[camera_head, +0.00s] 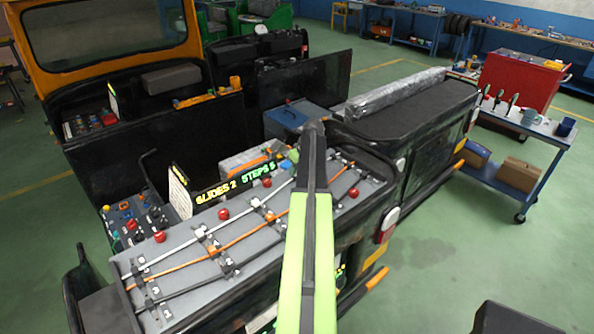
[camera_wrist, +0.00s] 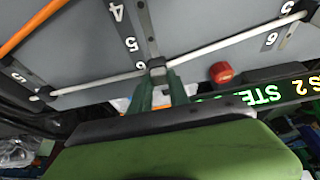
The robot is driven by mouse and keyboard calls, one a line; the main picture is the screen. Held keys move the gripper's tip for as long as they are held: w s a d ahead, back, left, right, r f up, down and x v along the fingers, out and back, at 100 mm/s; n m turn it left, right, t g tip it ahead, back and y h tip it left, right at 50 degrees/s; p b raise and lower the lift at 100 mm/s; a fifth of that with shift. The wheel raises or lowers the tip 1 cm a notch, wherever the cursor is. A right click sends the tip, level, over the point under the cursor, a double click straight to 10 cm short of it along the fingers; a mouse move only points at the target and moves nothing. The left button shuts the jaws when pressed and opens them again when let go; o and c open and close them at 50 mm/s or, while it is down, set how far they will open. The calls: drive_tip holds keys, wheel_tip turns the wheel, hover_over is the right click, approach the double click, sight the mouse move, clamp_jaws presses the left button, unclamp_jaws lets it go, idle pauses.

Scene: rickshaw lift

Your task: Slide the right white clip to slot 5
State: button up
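A grey panel (camera_head: 185,262) carries a white rod (camera_head: 180,246), an orange rod and a dark rod, crossed by dark numbered strips. In the wrist view, the white rod (camera_wrist: 215,48) crosses a dark strip marked 4, 5 and 6. My gripper's green fingers (camera_wrist: 161,85) reach up to this clip, one on each side. Whether they pinch it, I cannot tell. In the head view my green arm hides part of the panel's right side, and the clip at my fingers is not clear.
A sign reading "SLIDES 2 STEPS 5" (camera_head: 235,185) stands along the panel's far edge, close to my gripper. A red knob (camera_wrist: 221,72) is near the fingers; other red knobs dot the panel. A red cabinet (camera_head: 520,80) and a blue trolley stand farther right.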

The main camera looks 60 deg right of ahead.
clamp_jaws()
idle(1.0)
